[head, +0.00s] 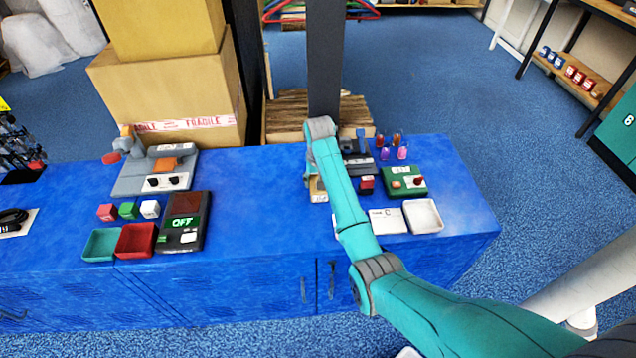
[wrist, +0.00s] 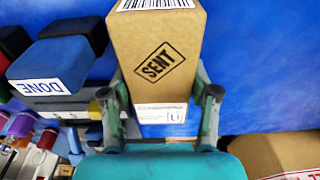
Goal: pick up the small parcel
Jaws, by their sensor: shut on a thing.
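The small parcel (wrist: 155,60) is a brown cardboard box with a black SENT stamp, a barcode label on one face and a white label along its near edge. In the wrist view it sits between the two fingers of my gripper (wrist: 162,95), which is shut on it from both sides. In the head view a piece of the parcel (head: 318,190) shows at the left of my arm, over the blue counter (head: 260,190). My arm hides most of the gripper there. I cannot tell whether the parcel touches the counter.
Right of my arm stand a red-buttoned green box (head: 405,181), a white tray (head: 423,216) and several small bottles (head: 397,139). A dark post (head: 325,60) rises behind. At left are an OFF device (head: 184,222), a red tray (head: 136,240) and large cartons (head: 170,85). The counter's middle is clear.

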